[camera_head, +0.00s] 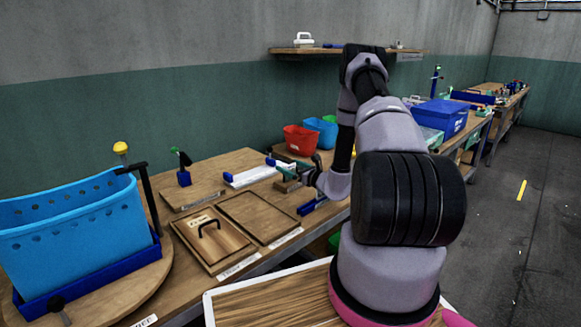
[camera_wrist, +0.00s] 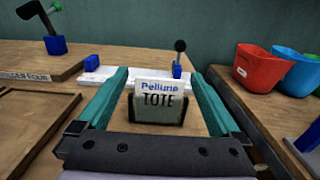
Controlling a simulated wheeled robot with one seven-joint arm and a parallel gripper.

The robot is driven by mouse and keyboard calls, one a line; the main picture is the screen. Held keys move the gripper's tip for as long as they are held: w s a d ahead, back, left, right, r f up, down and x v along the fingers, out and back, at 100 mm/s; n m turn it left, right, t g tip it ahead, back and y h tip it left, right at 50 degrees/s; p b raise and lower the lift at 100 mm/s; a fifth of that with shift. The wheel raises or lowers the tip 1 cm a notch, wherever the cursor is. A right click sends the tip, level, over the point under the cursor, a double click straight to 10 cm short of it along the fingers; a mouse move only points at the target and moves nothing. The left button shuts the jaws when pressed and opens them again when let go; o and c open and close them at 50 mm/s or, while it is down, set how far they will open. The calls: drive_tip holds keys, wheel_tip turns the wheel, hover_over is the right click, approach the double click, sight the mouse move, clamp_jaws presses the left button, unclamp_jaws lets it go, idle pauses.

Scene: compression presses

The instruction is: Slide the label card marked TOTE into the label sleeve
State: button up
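The label card (camera_wrist: 158,103) stands upright in the wrist view, with "Pellune" on a pale upper band and "TOTE" below. A dark holder edge shows at its lower part and sides. My gripper (camera_wrist: 157,75) is open, its two teal fingers to the left and right of the card, with a visible gap on each side. In the head view my gripper (camera_head: 284,173) is low over the bench, and the card cannot be made out there. I cannot tell for certain which thing is the label sleeve.
A white bar with blue end blocks (camera_head: 250,176) lies behind the card. A wooden panel with a black handle (camera_head: 212,238) and a shallow wooden frame (camera_head: 262,217) lie left. A light-blue tote (camera_head: 75,235) stands far left. Red (camera_head: 301,140) and blue bins (camera_head: 321,132) stand beyond my gripper.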

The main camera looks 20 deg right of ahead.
drive_tip(key=shift+s+f, duration=0.1)
drive_tip(key=v, duration=1)
drive_tip(key=shift+s+d+f, duration=0.15)
drive_tip(key=shift+s+d, duration=0.1)
drive_tip(key=shift+s, duration=0.15)
drive_tip(key=shift+a, duration=0.1)
